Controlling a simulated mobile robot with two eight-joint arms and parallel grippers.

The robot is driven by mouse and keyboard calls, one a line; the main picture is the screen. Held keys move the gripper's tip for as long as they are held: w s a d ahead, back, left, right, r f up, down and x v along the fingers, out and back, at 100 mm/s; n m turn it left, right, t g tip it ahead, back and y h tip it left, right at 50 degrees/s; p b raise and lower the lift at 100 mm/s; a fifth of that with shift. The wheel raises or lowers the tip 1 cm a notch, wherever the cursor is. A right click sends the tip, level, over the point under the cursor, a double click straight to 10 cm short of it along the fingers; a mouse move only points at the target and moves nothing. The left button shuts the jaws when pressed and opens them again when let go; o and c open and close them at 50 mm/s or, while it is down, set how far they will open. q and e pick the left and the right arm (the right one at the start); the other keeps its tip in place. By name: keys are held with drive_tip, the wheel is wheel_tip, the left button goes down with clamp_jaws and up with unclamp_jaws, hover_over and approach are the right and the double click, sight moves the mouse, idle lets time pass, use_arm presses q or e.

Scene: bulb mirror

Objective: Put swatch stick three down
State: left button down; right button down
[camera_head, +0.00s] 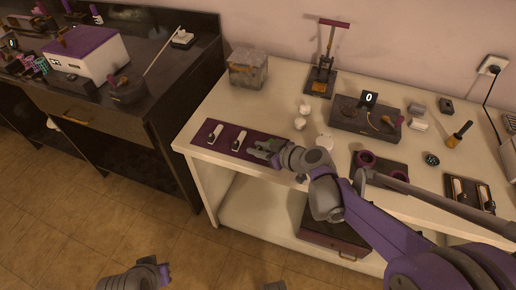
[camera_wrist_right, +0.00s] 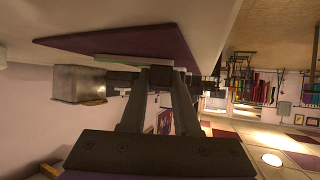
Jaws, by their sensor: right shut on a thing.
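My right gripper (camera_head: 262,153) is at the right part of a dark purple mat (camera_head: 208,145) on the white table. It is shut on a swatch stick, which the fingers mostly hide in the head view. In the right wrist view, the closed fingertips (camera_wrist_right: 160,78) are at a pale strip (camera_wrist_right: 140,59), close to the mat's purple surface (camera_wrist_right: 120,42). I cannot tell whether the stick touches the mat. Two other swatch sticks, pale and dark, lie on the mat, one at the left (camera_head: 215,134) and one nearer the gripper (camera_head: 237,141).
A grey stone-like box (camera_head: 248,69) stands behind the mat. White round items (camera_head: 300,123) lie right of it. Table surface between box and mat is free.

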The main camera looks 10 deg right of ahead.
drive_tip(key=shift+f, duration=0.1)
drive_tip(key=c, duration=0.6)
unclamp_jaws()
drive_tip(key=shift+c, duration=0.2)
